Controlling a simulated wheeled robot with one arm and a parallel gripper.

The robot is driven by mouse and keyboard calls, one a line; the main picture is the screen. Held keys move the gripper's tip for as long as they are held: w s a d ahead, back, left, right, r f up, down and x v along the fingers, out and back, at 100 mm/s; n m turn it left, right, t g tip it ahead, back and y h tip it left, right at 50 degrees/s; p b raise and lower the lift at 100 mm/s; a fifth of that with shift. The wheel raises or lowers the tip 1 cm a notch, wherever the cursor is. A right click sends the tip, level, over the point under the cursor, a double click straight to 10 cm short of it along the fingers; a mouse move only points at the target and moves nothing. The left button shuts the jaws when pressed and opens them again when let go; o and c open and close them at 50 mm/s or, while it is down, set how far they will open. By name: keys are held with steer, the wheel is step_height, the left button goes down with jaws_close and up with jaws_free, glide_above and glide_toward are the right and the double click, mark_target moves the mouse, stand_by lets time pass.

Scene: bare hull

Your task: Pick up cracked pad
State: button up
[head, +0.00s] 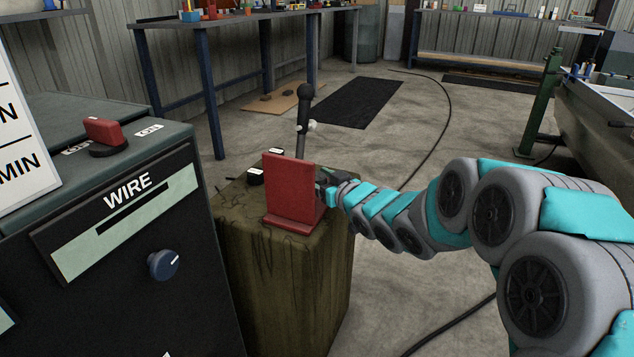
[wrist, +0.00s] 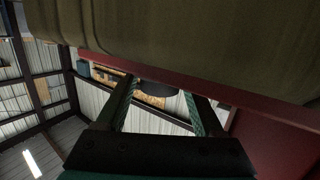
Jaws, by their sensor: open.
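A small black round pad (head: 255,178) with a white tag beside it lies on top of the wooden block (head: 290,290), left of a red upright bracket (head: 290,190). I cannot make out a crack or read the tag. My gripper (head: 322,180) is at the bracket's right edge in the head view, its tips partly hidden. In the wrist view my gripper (wrist: 160,95) has its two fingers spread, with nothing clearly held. A dark rounded thing (wrist: 157,88) shows between the fingertips; I cannot tell whether it is the pad. The red bracket's edge (wrist: 200,85) is close to the fingers.
A dark upright post with a knob (head: 304,115) stands behind the bracket. The wire machine (head: 120,260) stands close on the left. A workbench (head: 240,22) is at the back, and a black mat (head: 358,103) and a cable (head: 445,110) lie on the floor.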

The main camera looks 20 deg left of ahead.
jaws_close()
stand_by(0.4)
steer(key=shift+r, duration=0.1)
